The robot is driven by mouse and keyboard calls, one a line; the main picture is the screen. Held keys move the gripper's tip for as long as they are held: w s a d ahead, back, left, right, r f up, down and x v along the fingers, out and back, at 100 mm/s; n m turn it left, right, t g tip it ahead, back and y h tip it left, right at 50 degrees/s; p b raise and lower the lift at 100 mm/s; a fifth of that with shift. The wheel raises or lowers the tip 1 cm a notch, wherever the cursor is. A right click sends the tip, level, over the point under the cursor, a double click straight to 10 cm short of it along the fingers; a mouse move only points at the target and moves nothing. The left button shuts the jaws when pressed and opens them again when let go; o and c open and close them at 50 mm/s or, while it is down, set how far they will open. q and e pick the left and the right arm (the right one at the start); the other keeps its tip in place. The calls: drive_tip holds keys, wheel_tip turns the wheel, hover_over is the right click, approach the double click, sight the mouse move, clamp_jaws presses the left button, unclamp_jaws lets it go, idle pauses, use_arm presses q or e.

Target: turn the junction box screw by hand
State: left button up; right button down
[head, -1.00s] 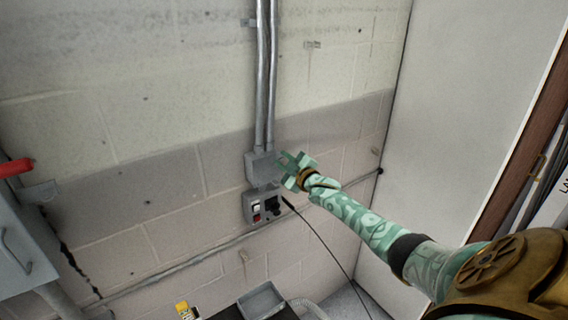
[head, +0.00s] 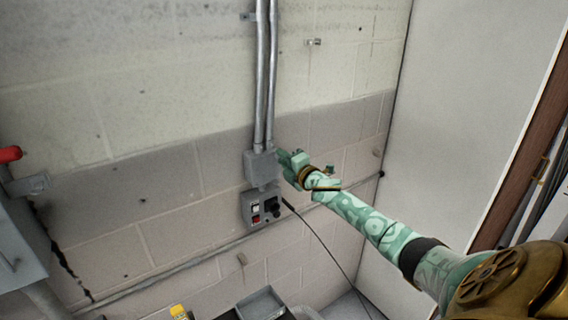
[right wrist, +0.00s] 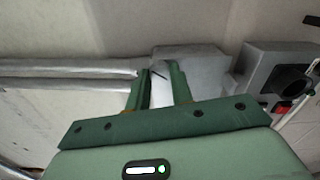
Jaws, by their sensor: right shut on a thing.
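The grey junction box (head: 260,170) is fixed to the wall at the foot of two vertical conduits. It also shows in the right wrist view (right wrist: 200,65), just beyond the fingers. My right gripper (head: 281,154) is at the box's right side. In the right wrist view its two green fingers (right wrist: 160,76) are shut on a small pale piece with a thin dark line across it, at the box. This looks like the junction box screw (right wrist: 158,76), but the fingers hide its sides. In the head view the screw is hidden behind the fingers. My left gripper is not in view.
A grey control box (head: 262,208) with switches is just below the junction box, with a black cable (head: 318,238) hanging from it. A grey cabinet with a red handle (head: 10,154) is at the left. Open trays (head: 262,304) stand below.

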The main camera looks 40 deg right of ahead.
drive_tip(key=shift+n+b, duration=0.4)
drive_tip(key=shift+n, duration=0.9)
drive_tip(key=c, duration=1.2)
unclamp_jaws()
drive_tip(key=s+a+b, duration=0.1)
drive_tip(key=s, duration=1.5)
drive_tip(key=shift+a, duration=0.4)
